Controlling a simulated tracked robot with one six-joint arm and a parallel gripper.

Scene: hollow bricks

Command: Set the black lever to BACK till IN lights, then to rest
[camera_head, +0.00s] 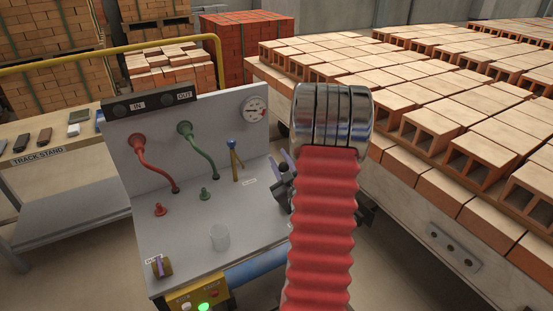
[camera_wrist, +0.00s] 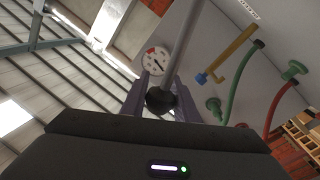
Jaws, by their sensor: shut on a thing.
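The black lever shows in the wrist view as a grey rod with a black ball knob (camera_wrist: 160,100). My gripper (camera_wrist: 162,94) has its two purple fingers on either side of this knob and is shut on it. In the head view my gripper (camera_head: 280,166) is at the right edge of the grey control panel (camera_head: 185,215). The lever there is mostly hidden by my gripper and my red bellows-covered arm. The IN lamp (camera_head: 122,109) and the OUT lamp (camera_head: 168,99) on the top bar both look dark.
The panel also carries a brass lever with a blue knob (camera_head: 232,143), a gauge (camera_head: 255,110), red and green hoses and a clear cup (camera_head: 220,237). A green button (camera_head: 204,307) glows at the front. A brick-loaded cart (camera_head: 400,190) stands close on the right.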

